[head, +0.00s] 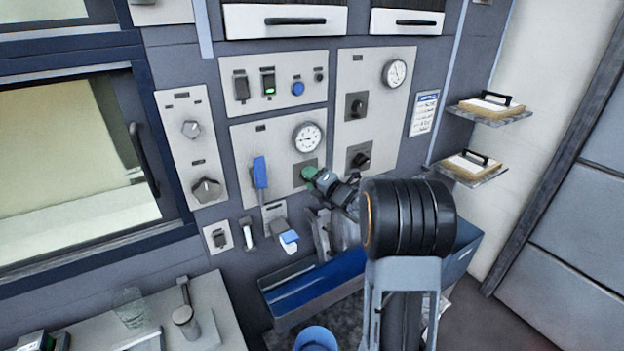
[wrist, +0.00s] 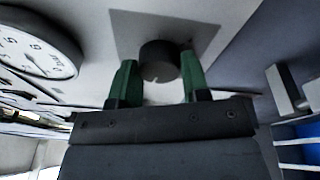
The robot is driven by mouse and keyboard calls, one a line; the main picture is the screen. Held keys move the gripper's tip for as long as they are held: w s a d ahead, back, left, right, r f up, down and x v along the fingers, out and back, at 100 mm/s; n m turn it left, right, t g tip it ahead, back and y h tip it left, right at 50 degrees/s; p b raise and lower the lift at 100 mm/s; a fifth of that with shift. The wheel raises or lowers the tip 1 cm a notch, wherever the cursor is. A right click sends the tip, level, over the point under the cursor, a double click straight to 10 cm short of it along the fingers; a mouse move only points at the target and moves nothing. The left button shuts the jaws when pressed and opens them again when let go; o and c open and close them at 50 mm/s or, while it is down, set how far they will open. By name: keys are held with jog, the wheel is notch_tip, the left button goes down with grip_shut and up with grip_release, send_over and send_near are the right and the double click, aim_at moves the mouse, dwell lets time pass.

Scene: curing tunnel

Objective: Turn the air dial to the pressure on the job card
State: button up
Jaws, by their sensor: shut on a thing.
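My gripper (head: 311,175) has its green fingers on either side of a dark round knob (wrist: 160,60) on a square grey plate, and is shut on it. In the head view my fingers and wrist largely hide this knob. A round white gauge (head: 307,137) sits just above the knob; it shows at the left in the wrist view (wrist: 36,48). Its exact reading cannot be told. A white card with a blue heading (head: 424,113) hangs right of the panels; its print is too small to read.
A second gauge (head: 395,73) sits upper right, above two dark knobs (head: 357,106). A blue lever (head: 260,173) stands left of my gripper. A blue-lined tray (head: 315,290) lies below. Two shelves (head: 490,115) with clipboards stick out at the right.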

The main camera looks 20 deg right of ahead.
jog(key=shift+f, duration=0.1)
jog(key=m+t+h+b, duration=0.1)
jog(key=m+b, duration=0.3)
jog(key=m, duration=0.3)
jog(key=m+t+h+b, duration=0.1)
jog(key=m+b, duration=0.3)
jog(key=m, duration=0.4)
jog(key=m+t+h+b, duration=0.1)
jog(key=m+b, duration=0.3)
jog(key=m, duration=0.4)
jog(key=shift+a+h, duration=0.2)
jog(key=shift+h, duration=0.4)
jog(key=o, duration=0.9)
jog(key=b+v, duration=0.1)
jog(key=v, duration=1.3)
jog(key=shift+b, duration=0.4)
